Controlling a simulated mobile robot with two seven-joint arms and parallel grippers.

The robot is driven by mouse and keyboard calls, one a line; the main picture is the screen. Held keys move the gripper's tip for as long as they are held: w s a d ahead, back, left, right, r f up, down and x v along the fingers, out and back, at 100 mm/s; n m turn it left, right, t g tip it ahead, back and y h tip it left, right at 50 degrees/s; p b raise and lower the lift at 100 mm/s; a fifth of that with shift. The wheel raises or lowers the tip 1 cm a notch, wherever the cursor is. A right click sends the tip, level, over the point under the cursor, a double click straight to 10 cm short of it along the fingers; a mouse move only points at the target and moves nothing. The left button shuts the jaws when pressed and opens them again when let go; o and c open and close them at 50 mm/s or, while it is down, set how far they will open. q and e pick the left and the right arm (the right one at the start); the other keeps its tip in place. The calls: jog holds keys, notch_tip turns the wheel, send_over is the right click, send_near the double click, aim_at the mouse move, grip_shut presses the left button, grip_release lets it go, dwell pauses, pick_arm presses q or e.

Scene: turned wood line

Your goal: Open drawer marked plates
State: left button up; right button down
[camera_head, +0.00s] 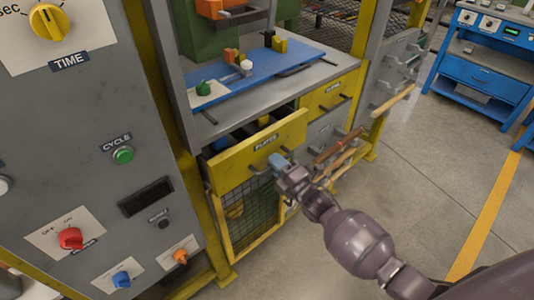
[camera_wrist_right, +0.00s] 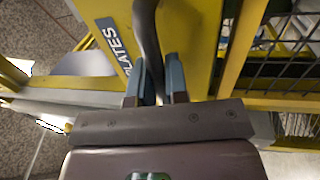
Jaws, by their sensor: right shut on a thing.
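The yellow drawer marked plates (camera_head: 240,156) is pulled partly out below the blue work surface, and its inside shows behind the front. Its label also shows in the right wrist view (camera_wrist_right: 118,45). My right gripper (camera_head: 279,163) is at the drawer front, shut on the dark bar handle (camera_wrist_right: 149,45). In the right wrist view its two blue-grey fingertips (camera_wrist_right: 156,78) stand on either side of the handle. Part of the handle is hidden by the gripper in the head view. My left gripper is not in view.
A grey panel with a time knob (camera_head: 50,22), a green cycle button (camera_head: 123,155) and a red switch (camera_head: 70,238) stands at the left. A wire mesh door (camera_head: 250,215) is below the drawer. Another yellow drawer (camera_head: 328,95) is to its right.

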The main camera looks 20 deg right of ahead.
jog(key=r+p+v, duration=0.2)
jog(key=v, duration=0.8)
jog(key=r+p+v, duration=0.2)
jog(key=p+v, duration=0.1)
jog(key=v, duration=0.8)
jog(key=shift+s, duration=0.55)
jog(key=shift+d, duration=0.1)
jog(key=c, duration=1.1)
grip_release()
jog(key=shift+c, duration=0.2)
jog(key=v, duration=1)
jog(key=shift+s+b, duration=0.35)
jog(key=shift+s, duration=0.05)
jog(key=shift+d, duration=0.15)
